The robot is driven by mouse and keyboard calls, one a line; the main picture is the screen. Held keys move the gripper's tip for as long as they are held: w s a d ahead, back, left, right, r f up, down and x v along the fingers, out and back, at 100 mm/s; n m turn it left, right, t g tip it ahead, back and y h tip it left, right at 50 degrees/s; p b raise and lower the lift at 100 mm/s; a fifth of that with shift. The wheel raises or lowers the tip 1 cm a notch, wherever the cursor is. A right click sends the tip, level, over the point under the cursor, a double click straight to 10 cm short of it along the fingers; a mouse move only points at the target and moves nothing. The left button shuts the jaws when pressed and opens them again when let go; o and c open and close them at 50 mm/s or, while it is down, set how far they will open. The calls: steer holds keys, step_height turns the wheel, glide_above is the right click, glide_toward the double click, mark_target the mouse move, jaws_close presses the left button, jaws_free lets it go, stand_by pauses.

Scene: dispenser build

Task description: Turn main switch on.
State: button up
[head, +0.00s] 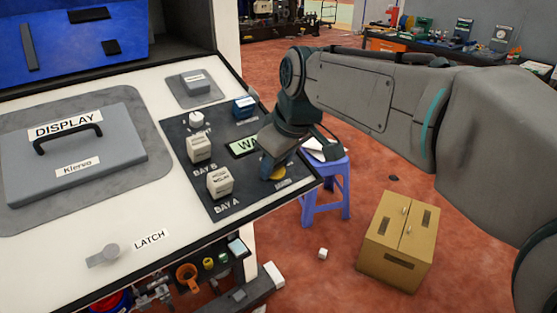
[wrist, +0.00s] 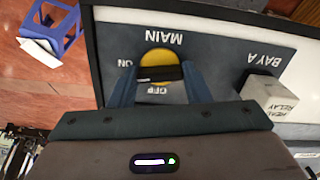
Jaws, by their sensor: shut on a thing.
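The main switch (wrist: 159,62) is a yellow disc with a black handle across it on the dark panel, in the wrist view. The handle lies roughly crosswise, with a white mark toward its left end, the side of the ON label (wrist: 125,63). The OFF label (wrist: 157,91) is below the disc. My gripper (wrist: 160,78) is shut on the handle, one finger at each end. In the head view my gripper (head: 270,168) is at the panel's right edge and hides much of the switch (head: 279,173).
The panel also holds the Bay A relay (head: 220,182), the Bay B relay (head: 199,148), a white knob (head: 197,119), a blue block (head: 243,106) and a partly hidden green screen (head: 243,146). A blue stool (head: 328,195) and a cardboard box (head: 398,238) stand on the floor.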

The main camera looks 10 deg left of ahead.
steer(key=shift+f+m, duration=0.15)
steer(key=shift+m, duration=0.95)
steer(key=o, duration=1)
steer(key=shift+s, duration=0.1)
steer(key=v, duration=1.4)
steer(key=shift+f, duration=0.1)
